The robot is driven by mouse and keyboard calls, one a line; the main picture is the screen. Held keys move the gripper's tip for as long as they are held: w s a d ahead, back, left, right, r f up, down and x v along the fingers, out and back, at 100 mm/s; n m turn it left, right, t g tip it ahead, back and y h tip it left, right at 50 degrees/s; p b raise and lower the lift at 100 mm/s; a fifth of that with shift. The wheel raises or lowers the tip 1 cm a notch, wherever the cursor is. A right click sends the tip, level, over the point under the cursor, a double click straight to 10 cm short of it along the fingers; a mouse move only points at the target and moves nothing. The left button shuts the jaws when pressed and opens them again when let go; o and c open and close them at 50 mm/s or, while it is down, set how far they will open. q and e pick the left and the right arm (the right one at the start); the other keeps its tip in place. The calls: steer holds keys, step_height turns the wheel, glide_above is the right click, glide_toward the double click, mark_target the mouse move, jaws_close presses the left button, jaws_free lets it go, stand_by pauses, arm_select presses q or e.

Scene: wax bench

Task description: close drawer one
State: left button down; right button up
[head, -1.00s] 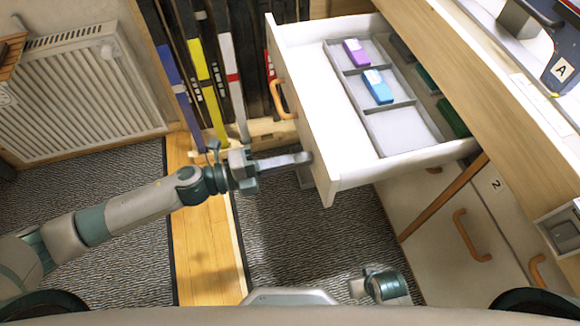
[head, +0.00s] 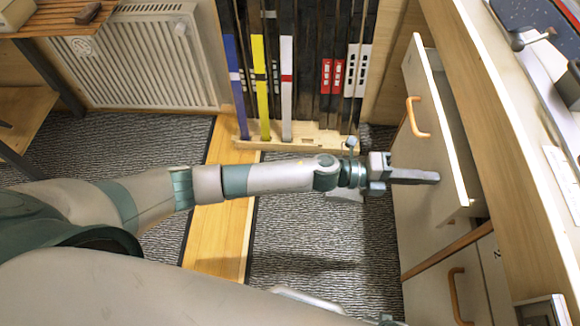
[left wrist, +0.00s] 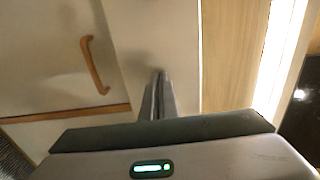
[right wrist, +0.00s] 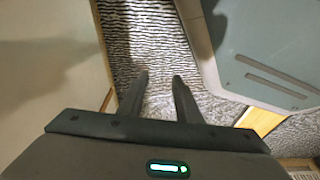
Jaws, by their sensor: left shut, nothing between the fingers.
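Drawer one (head: 436,152) is partly open under the worktop at the right of the head view. A narrow strip of its inside shows behind the white front, and its contents are hidden. Its orange handle (head: 418,116) is on the front. My left gripper (head: 436,178) is shut and empty, with its tips at the front near its closer end. In the left wrist view the tips (left wrist: 161,75) meet or nearly meet a pale panel; exact contact is unclear. My right gripper (right wrist: 161,78) is open and empty over the dark carpet.
A lower front with an orange handle (head: 458,296) is below the drawer. The wooden worktop (head: 500,130) runs along the right. A rack with coloured strips (head: 290,85) and a radiator (head: 140,60) stand at the back. Carpet (head: 310,240) is clear below my left arm.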

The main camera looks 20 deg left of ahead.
arm_select(q)
steer(key=x, duration=0.9)
steer(key=shift+d+b, duration=0.1)
steer(key=shift+b, duration=0.3)
steer(key=shift+w+d, duration=0.1)
steer(key=shift+d, duration=0.2)
steer(key=shift+a, duration=0.15)
arm_select(e)
steer(key=shift+d+r, duration=0.1)
steer(key=shift+r, duration=0.3)
steer(key=shift+s, duration=0.1)
